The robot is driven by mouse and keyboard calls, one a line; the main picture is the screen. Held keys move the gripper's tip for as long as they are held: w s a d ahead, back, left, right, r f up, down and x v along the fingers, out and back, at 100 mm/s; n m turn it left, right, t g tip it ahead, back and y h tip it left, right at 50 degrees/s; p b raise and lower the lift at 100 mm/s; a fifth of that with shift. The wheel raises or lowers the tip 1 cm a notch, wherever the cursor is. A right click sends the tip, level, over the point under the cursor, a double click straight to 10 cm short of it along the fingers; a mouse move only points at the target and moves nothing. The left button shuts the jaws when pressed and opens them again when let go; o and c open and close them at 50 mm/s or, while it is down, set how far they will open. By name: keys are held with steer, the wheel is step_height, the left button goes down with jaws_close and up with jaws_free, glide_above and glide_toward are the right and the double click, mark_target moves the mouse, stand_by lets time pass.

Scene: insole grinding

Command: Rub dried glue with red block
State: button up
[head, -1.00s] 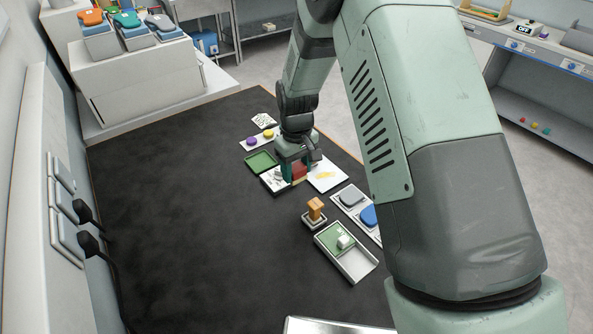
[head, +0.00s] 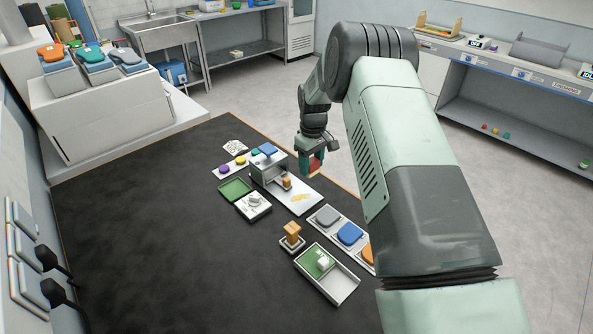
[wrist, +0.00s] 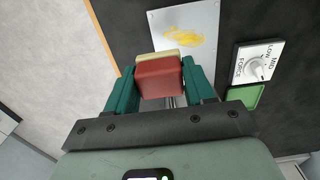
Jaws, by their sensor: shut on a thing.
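My gripper (wrist: 160,82) is shut on the red block (wrist: 160,78), which has a pale layer on its far side. In the head view my gripper (head: 313,162) holds the red block (head: 315,165) in the air, over the far right edge of the black table. The dried glue is a yellow smear (wrist: 183,40) on a light plate (wrist: 205,22), ahead of the block in the wrist view. The glue (head: 300,197) and plate (head: 315,204) also show in the head view, below and nearer than the gripper. The block appears apart from the plate.
A grey box-like stand (head: 266,169) with a small orange-brown piece is beside the plate. A white force dial (wrist: 254,66) and green tray (head: 235,190) lie nearby. An orange-handled stamp (head: 292,233) and colored pads (head: 350,233) stand nearer. The table's left side is clear.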

mark_target(310, 191)
steer(key=shift+f, duration=3.4)
steer(key=shift+s+a+f, duration=0.3)
steer(key=shift+a+f, duration=0.1)
steer(key=shift+f, duration=0.25)
steer(key=shift+c, duration=0.3)
steer(key=shift+s+a, duration=2.65)
steer(key=shift+s, duration=0.1)
steer(key=shift+w+d, duration=3.05)
steer(key=shift+r, duration=4.15)
